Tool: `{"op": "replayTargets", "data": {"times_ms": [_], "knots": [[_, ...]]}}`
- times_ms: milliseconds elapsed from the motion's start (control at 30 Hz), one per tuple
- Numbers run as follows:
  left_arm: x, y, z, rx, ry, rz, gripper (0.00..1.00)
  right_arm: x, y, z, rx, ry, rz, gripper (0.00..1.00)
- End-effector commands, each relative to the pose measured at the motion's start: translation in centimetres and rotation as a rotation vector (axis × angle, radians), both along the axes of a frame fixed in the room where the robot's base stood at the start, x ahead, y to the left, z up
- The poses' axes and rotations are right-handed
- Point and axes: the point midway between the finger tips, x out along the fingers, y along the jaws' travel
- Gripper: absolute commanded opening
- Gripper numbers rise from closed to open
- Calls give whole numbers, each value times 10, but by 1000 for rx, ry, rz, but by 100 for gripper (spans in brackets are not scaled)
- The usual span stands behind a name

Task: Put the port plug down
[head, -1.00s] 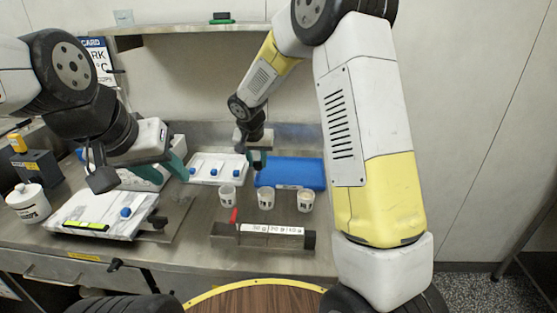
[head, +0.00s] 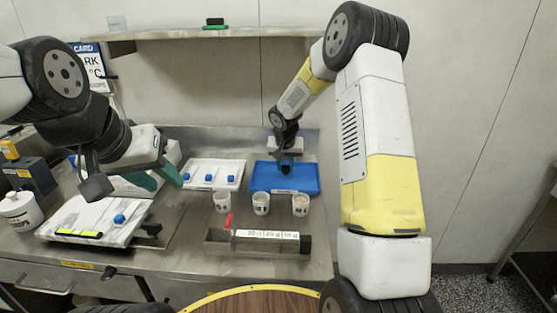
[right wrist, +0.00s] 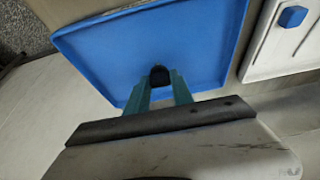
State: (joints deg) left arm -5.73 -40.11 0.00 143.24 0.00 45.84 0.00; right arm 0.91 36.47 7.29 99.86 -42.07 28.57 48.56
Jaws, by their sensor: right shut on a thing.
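The port plug is a small black piece (right wrist: 160,76) between the teal fingertips of my right gripper (right wrist: 161,88) in the right wrist view. The gripper is shut on it, over the inside of the blue tray (right wrist: 112,55). I cannot tell whether the plug touches the tray floor. In the head view my right gripper (head: 285,165) points down over the blue tray (head: 308,184), and the plug is hard to make out there. My left gripper (head: 158,177) has its teal fingers apart, empty, above the bench at the left.
A white tray (head: 234,166) with blue knobs lies left of the blue tray. A white panel (head: 70,214) with a level lies at left. A shelf (head: 180,36) is above.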

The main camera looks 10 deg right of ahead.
Motion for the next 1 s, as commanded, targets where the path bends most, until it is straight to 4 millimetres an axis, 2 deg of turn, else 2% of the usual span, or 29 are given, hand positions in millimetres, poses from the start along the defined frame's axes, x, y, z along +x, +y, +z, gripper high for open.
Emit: {"op": "replayTargets", "data": {"times_ms": [333, 367, 433, 467, 800, 867, 1000], "knots": [[0, 0, 0, 0, 0, 0, 36, 0, 0, -3, 0, -1, 0, 0], [0, 0, 0, 0, 0, 0, 36, 0, 0, -2, 0, -1, -1, 34], [0, 0, 0, 0, 0, 0, 36, 0, 0, -2, 0, -1, -1, 48], [0, 0, 0, 0, 0, 0, 36, 0, 0, -2, 0, -1, -1, 50], [0, 0, 0, 0, 0, 0, 36, 1, 0, 0, 0, -3, -1, 50], [0, 0, 0, 0, 0, 0, 36, -1, 0, 5, -1, -3, 0, 50], [0, 0, 0, 0, 0, 0, 36, -9, 2, 26, 0, -6, -1, 50]]}}
